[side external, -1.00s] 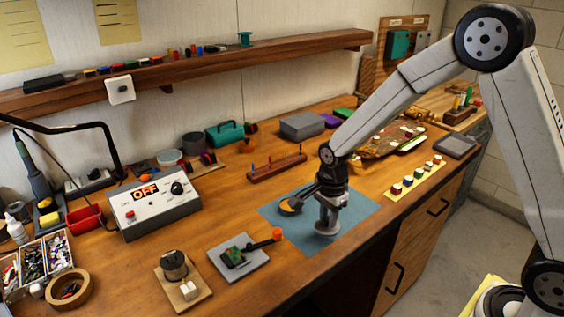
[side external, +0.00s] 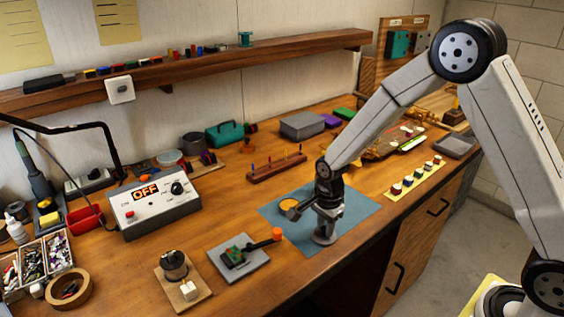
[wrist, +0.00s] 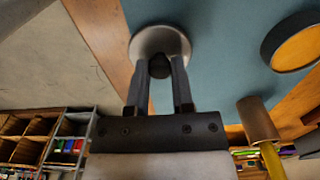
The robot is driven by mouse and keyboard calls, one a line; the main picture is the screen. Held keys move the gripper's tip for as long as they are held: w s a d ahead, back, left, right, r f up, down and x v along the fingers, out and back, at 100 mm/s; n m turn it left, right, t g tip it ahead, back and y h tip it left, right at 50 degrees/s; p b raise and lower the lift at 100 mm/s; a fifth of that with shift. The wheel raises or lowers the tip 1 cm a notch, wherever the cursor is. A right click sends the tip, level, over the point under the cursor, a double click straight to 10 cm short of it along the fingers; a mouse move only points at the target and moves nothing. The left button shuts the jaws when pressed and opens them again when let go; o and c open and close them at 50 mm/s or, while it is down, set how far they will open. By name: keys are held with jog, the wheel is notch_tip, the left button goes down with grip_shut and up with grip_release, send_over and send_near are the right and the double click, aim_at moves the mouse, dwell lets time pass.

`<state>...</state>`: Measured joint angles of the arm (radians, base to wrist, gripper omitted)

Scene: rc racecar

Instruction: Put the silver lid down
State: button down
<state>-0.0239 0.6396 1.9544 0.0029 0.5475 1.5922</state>
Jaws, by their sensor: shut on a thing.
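The silver lid (side external: 324,239) is a round grey disc near the front edge of the blue mat (side external: 362,222). In the wrist view the silver lid (wrist: 172,34) shows its dark knob (wrist: 160,66) between my fingers. My gripper (side external: 326,224) is shut on the knob from above; in the wrist view my gripper (wrist: 161,75) covers part of the disc. The lid looks level and low over the mat's front edge; I cannot tell whether it touches. A dark round container with an orange inside (side external: 289,204) stands on the mat to the left.
A grey plate with a green board (side external: 238,255) and a wooden block with a dark cylinder (side external: 174,265) lie to the left. A yellow strip with colored blocks (side external: 412,178) lies to the right. A wooden rack (side external: 276,167) stands behind the mat.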

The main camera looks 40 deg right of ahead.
aim_at(330, 239)
jog(key=shift+f, duration=0.2)
jog(key=shift+c, duration=2.4)
grip_release()
jog(key=shift+r, duration=0.1)
notch_tip(330, 239, up, 12)
jog(key=shift+r, duration=0.15)
jog(key=shift+s, duration=0.15)
jog(key=s+d+f+n+t, duration=0.1)
jog(key=s+f+n+t, duration=0.1)
jog(key=s+n, duration=1.1)
jog(key=shift+f+n+t, duration=0.3)
jog(key=shift+f+n, duration=0.2)
jog(key=shift+n, duration=2)
